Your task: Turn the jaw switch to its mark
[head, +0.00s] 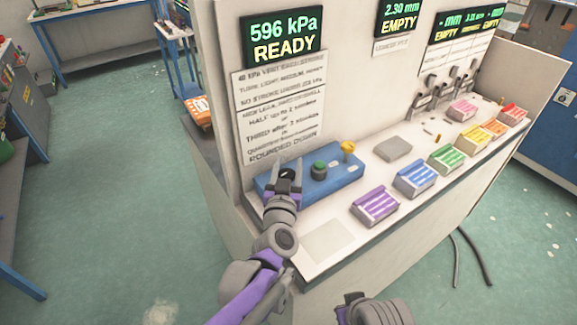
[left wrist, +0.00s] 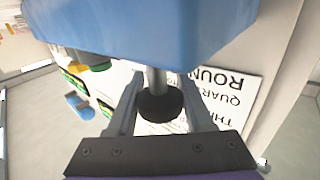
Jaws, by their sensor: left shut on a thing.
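A blue control box (head: 335,178) sits on the bench below the READY display. It carries a green button (head: 319,169) and a yellow knob (head: 347,148). My left gripper (head: 288,178) is at the box's left end and covers the control there. In the left wrist view, a switch with a grey shaft and dark round knob (left wrist: 160,106) stands out from the blue box (left wrist: 150,28), between the fingers of my left gripper (left wrist: 160,88). The gripper is shut on this switch. I cannot make out the mark.
The display (head: 283,39) reads 596 kPa READY above a printed notice (head: 282,110). A grey pad (head: 393,149) and several coloured trays, such as a purple one (head: 375,205), lie to the right. A pale bare patch (head: 328,241) is in front of the box.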

